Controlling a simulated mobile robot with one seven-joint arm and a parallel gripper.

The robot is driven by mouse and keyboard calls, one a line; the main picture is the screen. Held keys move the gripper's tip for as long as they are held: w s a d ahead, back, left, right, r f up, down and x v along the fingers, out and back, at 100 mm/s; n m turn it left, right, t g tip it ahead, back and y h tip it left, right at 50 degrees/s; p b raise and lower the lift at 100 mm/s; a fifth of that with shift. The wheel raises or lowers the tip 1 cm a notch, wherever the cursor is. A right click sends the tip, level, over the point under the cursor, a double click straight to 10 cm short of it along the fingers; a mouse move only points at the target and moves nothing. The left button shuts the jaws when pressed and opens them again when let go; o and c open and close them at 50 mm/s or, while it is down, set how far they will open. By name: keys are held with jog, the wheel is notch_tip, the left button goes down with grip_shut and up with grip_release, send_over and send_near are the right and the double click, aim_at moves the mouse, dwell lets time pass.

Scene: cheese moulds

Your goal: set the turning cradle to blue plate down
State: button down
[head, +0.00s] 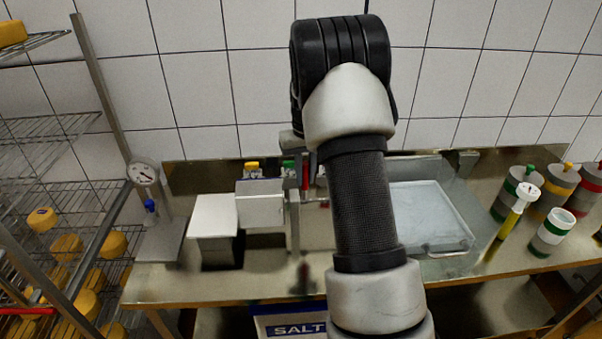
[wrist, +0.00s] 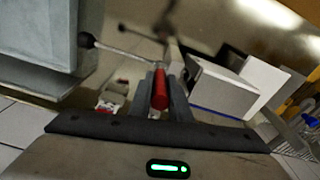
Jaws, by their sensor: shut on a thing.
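The turning cradle stands on the bench, partly hidden behind my arm in the head view. Its upright metal post (head: 293,222) and a red handle (head: 305,174) show just left of my arm. In the wrist view the red handle (wrist: 160,90) is between the fingers of my gripper (wrist: 160,95), which is shut on it. Beside it is a pale grey box-like body (wrist: 224,92) with a blue strip along its lower edge. I cannot tell for sure which plate faces down.
A white block (head: 213,216) stands left of the cradle. A dial gauge (head: 143,174) is on the far left, by racks of cheeses. A pale tray (head: 428,215) lies right of my arm, with banded pots (head: 552,232) farther right. A black-knobbed lever (wrist: 87,40) is near my gripper.

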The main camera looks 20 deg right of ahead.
jog(key=shift+w+d+f+g+y+p, duration=0.1)
jog(key=shift+w+d+g+y+p, duration=0.1)
jog(key=shift+w+g, duration=0.3)
jog(key=shift+w+d+f+g+y+p, duration=0.15)
jog(key=shift+w+g+p, duration=0.1)
jog(key=shift+w+g, duration=0.25)
jog(key=shift+w+d+r+g+y+p, duration=0.1)
jog(key=shift+w+g+y+p, duration=0.1)
jog(key=shift+w+g, duration=0.25)
jog(key=shift+g, duration=0.25)
jog(key=c, duration=1.6)
grip_release()
jog(key=shift+c, duration=0.2)
jog(key=shift+w, duration=0.1)
jog(key=v, duration=0.7)
jog(key=shift+r, duration=0.25)
jog(key=shift+d, duration=0.1)
